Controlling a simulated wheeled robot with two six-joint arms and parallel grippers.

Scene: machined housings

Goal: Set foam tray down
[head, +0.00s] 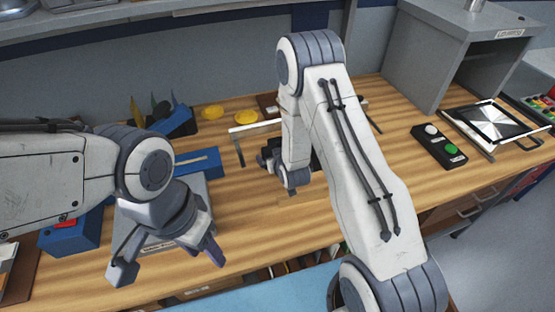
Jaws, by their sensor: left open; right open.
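I cannot clearly make out the foam tray. A dark piece (316,158) shows on the wooden bench behind my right arm; most of it is hidden, and I cannot tell whether it is the tray. My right gripper (267,160) is low over the middle of the bench, largely covered by its own wrist, and is open. What lies between its fingers is hidden. My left gripper (168,262) is open, its fingers spread and empty, near the bench's front edge in front of a grey plate.
A button box (438,147) and a framed panel (497,121) are at right, beside a grey cabinet (452,55). Bare wood shows between.

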